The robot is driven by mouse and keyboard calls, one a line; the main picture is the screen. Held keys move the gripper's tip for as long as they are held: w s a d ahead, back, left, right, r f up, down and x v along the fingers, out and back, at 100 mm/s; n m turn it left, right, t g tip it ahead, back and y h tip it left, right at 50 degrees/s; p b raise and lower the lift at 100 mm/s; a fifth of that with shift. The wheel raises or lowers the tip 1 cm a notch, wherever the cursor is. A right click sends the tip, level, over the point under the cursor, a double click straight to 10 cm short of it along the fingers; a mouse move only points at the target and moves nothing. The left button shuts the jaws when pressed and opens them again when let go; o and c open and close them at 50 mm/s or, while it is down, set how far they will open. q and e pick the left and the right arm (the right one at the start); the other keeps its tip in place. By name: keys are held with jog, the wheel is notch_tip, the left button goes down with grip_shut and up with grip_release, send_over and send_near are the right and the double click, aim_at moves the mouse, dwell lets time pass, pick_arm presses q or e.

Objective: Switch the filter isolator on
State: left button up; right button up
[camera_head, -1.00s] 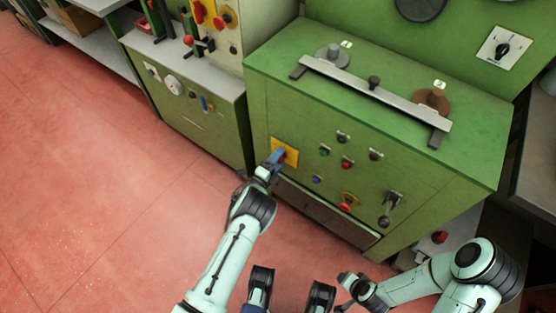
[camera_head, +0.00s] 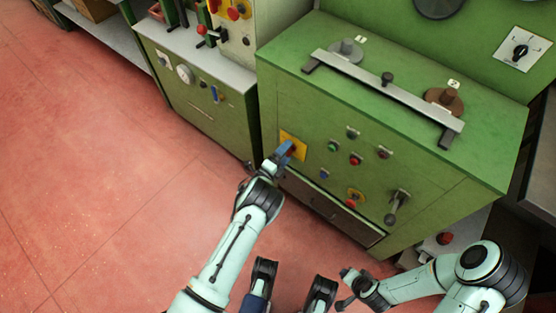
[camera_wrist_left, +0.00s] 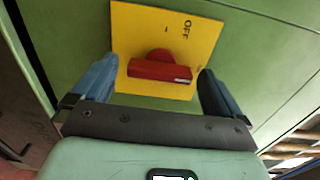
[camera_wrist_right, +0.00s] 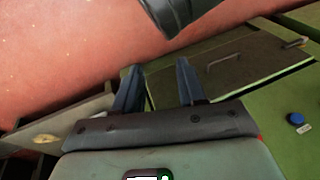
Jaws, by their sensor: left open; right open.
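The filter isolator is most likely the red rotary handle (camera_wrist_left: 160,70) on a yellow plate (camera_wrist_left: 125,25), marked "OFF" and "I", in the left wrist view. The bar lies crosswise there, with both marks above it; I cannot tell which mark it is set to. In the head view the yellow plate (camera_head: 298,140) is on the green cabinet's front, at left. My left gripper (camera_head: 284,150) is open in front of it, with one blue finger beyond each end of the handle and a visible gap. My right gripper (camera_head: 343,290) is open and empty, low and away from the cabinet.
A smaller green cabinet (camera_head: 215,115) stands to the left. The red floor (camera_head: 90,200) at left is clear.

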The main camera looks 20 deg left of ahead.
pick_arm(q)
jog(key=p+v, duration=0.3)
jog(key=v, duration=1)
pick_arm(e)
jog(key=s+a+r+g+y, duration=0.1)
jog(key=s+a+r, duration=0.2)
jog(key=s, duration=0.2)
jog(key=shift+s+r+g, duration=0.25)
jog(key=shift+r+g, duration=0.05)
jog(key=shift+r, duration=0.1)
jog(key=shift+d, duration=0.1)
